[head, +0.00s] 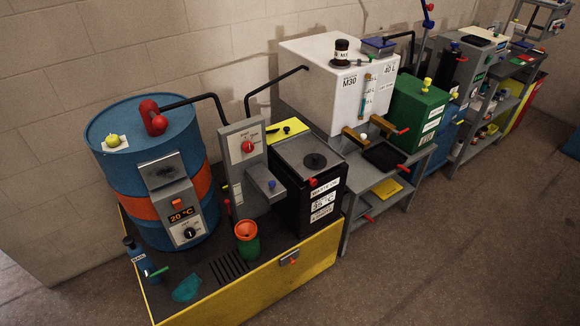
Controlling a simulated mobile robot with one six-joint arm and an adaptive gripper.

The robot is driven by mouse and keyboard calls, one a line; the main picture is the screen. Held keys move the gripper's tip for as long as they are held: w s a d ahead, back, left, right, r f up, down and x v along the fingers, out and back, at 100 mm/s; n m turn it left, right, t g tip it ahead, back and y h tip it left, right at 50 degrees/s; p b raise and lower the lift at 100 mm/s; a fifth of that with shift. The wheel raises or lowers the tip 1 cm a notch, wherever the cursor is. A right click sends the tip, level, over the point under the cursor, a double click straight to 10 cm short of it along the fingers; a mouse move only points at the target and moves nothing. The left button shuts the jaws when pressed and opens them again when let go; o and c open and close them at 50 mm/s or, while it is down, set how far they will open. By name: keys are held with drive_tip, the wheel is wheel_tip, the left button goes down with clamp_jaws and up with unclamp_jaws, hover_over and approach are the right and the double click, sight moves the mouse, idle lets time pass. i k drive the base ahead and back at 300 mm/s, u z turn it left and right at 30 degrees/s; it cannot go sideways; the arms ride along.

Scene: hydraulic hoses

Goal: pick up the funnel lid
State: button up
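I cannot tell for sure which part is the funnel lid. An orange funnel-shaped top (247,229) sits on a small green container (249,247), which stands upright on the dark top of the yellow-sided platform. Behind and to its right, a black bin (325,204) with white labels has a grey flat top (294,150). A dark round disc (315,161) lies on that top, and a red knob (313,182) shows at its front edge. My gripper is not in view.
A blue drum (133,190) with an orange band stands left. A grey pump post (243,160) rises behind the green container. A white tank (335,85) stands behind. The floor (450,260) at right is clear.

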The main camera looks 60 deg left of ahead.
sight(314, 161)
drive_tip(key=u, duration=0.05)
drive_tip(key=k, duration=1.15)
drive_tip(key=u, duration=2.15)
drive_tip(key=i, duration=0.9)
